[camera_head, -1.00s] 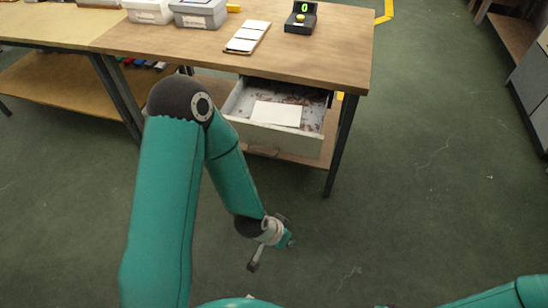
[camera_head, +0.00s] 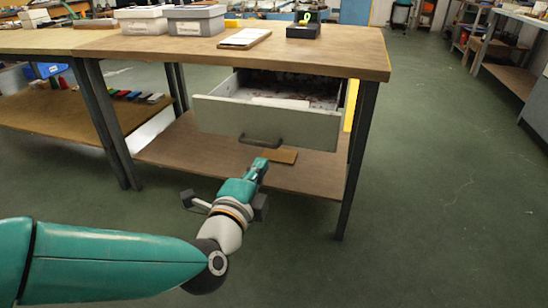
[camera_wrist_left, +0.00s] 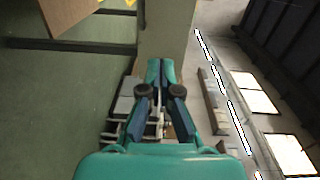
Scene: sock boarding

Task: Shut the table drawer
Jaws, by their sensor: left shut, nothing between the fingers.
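The table drawer (camera_head: 215,115) is pulled out below the top of the wooden table (camera_head: 330,60). Its pale grey front carries a dark bar handle (camera_head: 260,141), and papers (camera_head: 282,102) lie inside. My left gripper (camera_head: 259,164) is shut and empty, in front of the drawer and just below the handle in the head view. I cannot tell whether it touches. In the left wrist view the closed fingertips (camera_wrist_left: 161,62) point at a pale flat panel (camera_wrist_left: 165,32), seemingly the drawer front. My right gripper is not in view.
Lidded grey boxes (camera_head: 195,20), a white-topped board (camera_head: 244,38) and a black device (camera_head: 303,30) stand on the table. A lower wooden shelf (camera_head: 185,150) and dark table legs (camera_head: 358,160) are below. Green floor (camera_head: 430,200) is clear to the right.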

